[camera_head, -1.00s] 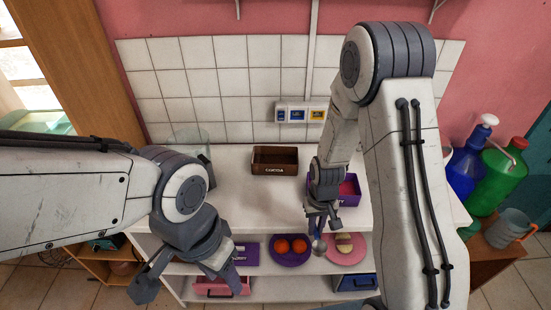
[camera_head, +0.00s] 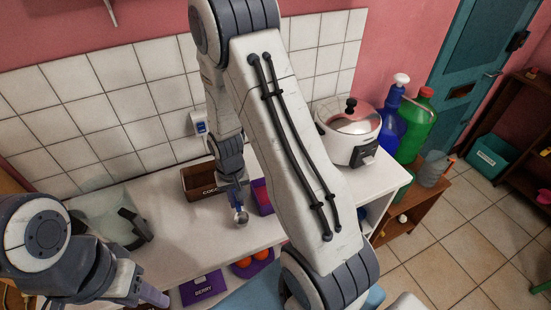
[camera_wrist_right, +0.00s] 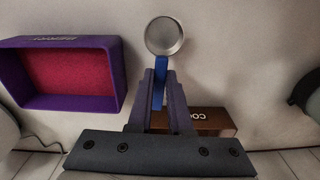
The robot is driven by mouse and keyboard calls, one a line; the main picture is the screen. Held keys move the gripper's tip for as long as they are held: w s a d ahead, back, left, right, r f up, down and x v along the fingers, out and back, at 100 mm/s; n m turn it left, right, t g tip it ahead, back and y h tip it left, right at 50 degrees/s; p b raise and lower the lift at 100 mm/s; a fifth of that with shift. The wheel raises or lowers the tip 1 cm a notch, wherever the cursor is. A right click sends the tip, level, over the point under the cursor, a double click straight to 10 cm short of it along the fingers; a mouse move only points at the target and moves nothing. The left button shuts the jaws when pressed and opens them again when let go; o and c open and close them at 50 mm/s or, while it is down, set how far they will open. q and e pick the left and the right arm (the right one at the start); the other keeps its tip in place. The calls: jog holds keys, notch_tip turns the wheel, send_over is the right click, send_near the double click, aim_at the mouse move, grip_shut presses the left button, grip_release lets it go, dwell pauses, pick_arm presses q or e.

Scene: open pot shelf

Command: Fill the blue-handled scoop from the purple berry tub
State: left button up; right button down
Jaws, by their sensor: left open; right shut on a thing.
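The scoop's blue handle (camera_wrist_right: 159,82) is clamped between the fingers of my right gripper (camera_wrist_right: 160,100). Its round metal bowl (camera_wrist_right: 164,36) looks plain grey, with no berry colour visible. In the head view the scoop bowl (camera_head: 241,218) hangs below my right gripper (camera_head: 236,196), over the white counter. The purple berry tub (camera_head: 266,210) stands just right of it, partly hidden by my right arm. In the wrist view the purple tub (camera_wrist_right: 116,78) lies left of the scoop, apart from it, with a flat crimson fill. My left gripper (camera_head: 138,287) is open and empty at lower left.
A brown cocoa box (camera_head: 196,182) stands behind the right gripper. A clear container (camera_head: 110,222) is on the counter's left. A white rice cooker (camera_head: 350,140) stands at the right end. Purple lid (camera_head: 203,288) and oranges (camera_head: 243,262) are on the shelf below.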

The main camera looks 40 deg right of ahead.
jog(key=s+d+r+m+h+p, duration=0.1)
jog(key=d+r+m, duration=0.3)
jog(key=d+m, duration=0.4)
jog(key=s+d+r+m+p, duration=0.1)
jog(key=s+d+r+m, duration=0.1)
jog(key=d+r+m, duration=0.5)
jog(key=shift+w+a+f+m+g+b, duration=0.15)
jog(key=shift+f+m+b, duration=0.4)
jog(key=shift+f, duration=0.95)
jog(key=shift+s+a+f+m+g+b, duration=0.1)
jog(key=shift+a+f+m+b, duration=0.2)
jog(key=shift+f+b, duration=0.85)
jog(key=shift+w+a+f+m+g+b, duration=0.1)
jog(key=shift+a+f+m+b, duration=0.2)
jog(key=shift+f, duration=1.55)
notch_tip(320, 180, down, 3)
jog(key=b, duration=0.3)
jog(key=shift+d+f+b, duration=0.1)
jog(key=shift+f+b, duration=0.05)
jog(key=shift+b, duration=0.25)
notch_tip(320, 180, up, 9)
jog(key=p, duration=0.6)
jog(key=shift+f, duration=0.2)
